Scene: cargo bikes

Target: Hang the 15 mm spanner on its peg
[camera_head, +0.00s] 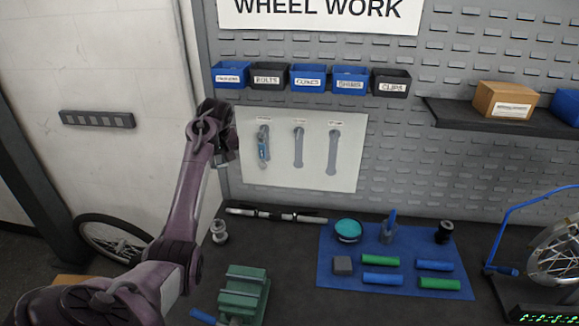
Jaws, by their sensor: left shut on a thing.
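The pale tool board (349,170) on the back wall carries three grey tool outlines under small labels too small to read. A small spanner with a blue part (263,150) shows over the leftmost outline. The middle outline (298,148) and the right outline (332,152) show no tool over them. My left gripper (231,150) is at the board's left edge, just left of the blue-marked spanner. It is shut on a spanner, but its own wrist hides most of the grip. I cannot tell whether the blue-marked spanner is the held one. My right gripper is not in view.
A row of small bins (308,78) hangs above the board. Below are the dark bench (290,265), a bar (275,215), a green vice-like block (244,293) and a blue mat (335,297) with several items. A shelf (455,113) juts out at right.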

